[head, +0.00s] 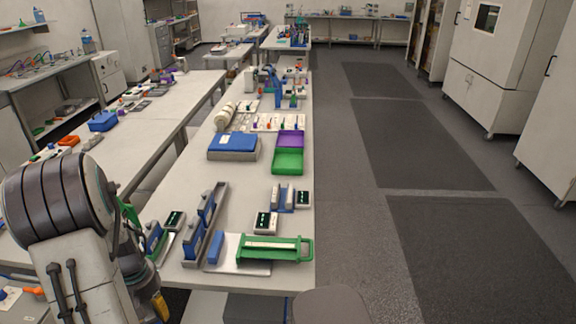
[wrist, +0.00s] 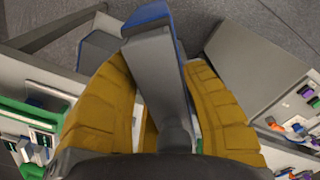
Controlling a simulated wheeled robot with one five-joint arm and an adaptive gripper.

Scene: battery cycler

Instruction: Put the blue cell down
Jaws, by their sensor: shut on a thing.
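My gripper (wrist: 160,75) has its yellow fingers closed on a grey, box-shaped cell with a blue end, the blue cell (wrist: 158,60), in the wrist view. The cell sticks out past the fingertips, and its lower part is hidden between them. In the head view my gripper (head: 158,303) hangs low at the lower left, by the near end of the workbench (head: 240,192). I cannot make out the held cell there.
A long grey rack (head: 205,235) with blue pieces stands at the bench's near left. A green tray with a handle (head: 274,248) lies to its right. Small display units (head: 265,222) stand behind it. A green bin (head: 288,162) is farther back.

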